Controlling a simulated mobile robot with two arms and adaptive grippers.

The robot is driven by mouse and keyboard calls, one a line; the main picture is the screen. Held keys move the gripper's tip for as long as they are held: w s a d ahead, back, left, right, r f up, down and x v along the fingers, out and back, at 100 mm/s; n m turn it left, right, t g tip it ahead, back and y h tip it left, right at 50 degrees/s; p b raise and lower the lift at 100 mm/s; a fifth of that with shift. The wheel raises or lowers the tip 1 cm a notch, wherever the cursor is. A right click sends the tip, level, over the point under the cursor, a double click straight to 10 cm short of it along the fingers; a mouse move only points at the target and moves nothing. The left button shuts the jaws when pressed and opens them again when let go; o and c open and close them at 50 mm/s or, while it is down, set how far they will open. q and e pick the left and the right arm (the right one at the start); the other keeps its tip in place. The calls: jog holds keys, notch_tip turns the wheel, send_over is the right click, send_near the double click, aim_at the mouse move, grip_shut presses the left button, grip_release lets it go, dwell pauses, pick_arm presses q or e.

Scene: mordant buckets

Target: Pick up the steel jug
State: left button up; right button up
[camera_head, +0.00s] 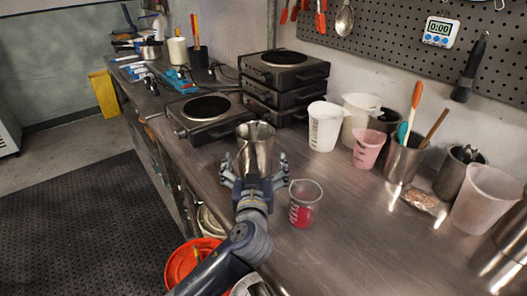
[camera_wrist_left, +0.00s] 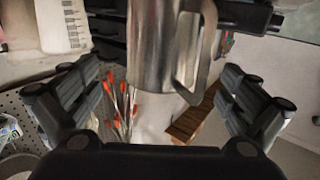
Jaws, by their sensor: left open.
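The steel jug (camera_head: 256,148) stands on the steel counter near its front edge, in front of the stacked hot plates. My left gripper (camera_head: 254,172) is open, with its fingers spread to either side of the jug's lower part in the head view. In the left wrist view the jug (camera_wrist_left: 165,45) hangs in the picture's upper middle, its handle (camera_wrist_left: 205,55) to the right. The open fingers of the gripper (camera_wrist_left: 155,100) are left and right of it, with a visible gap on each side. My right gripper is in neither view.
A small beaker of red liquid (camera_head: 302,208) stands just right of the left gripper. A single hot plate (camera_head: 196,128) is behind left, stacked hot plates (camera_head: 300,75) behind. White jugs (camera_head: 325,130) and a pink beaker (camera_head: 367,152) are further right. An orange bucket (camera_head: 180,262) is below the edge.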

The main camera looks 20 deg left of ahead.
aim_at(255, 150)
pick_arm(q)
jog(key=shift+w+a+r, duration=0.1)
jog(key=shift+w+a, duration=0.2)
jog(key=shift+w, duration=0.35)
jog(key=x, duration=0.5)
jog(key=shift+w, duration=0.1)
jog(key=shift+w+a, duration=0.1)
jog(key=shift+w, duration=0.1)
jog(key=shift+c, duration=0.2)
jog(key=c, duration=1.4)
jog(key=shift+c, duration=1.1)
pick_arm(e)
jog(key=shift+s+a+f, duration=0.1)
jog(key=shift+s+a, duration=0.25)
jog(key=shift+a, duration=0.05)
pick_arm(q)
jog(key=shift+r, duration=0.3)
jog(key=s+r+p, duration=0.1)
jog(key=s+r, duration=0.1)
jog(key=s, duration=0.6)
jog(key=s+r+p, duration=0.2)
jog(key=s, duration=0.5)
jog(key=shift+s+a+r, duration=0.25)
jog(key=shift+s+a, duration=0.05)
jog(key=shift+s, duration=0.05)
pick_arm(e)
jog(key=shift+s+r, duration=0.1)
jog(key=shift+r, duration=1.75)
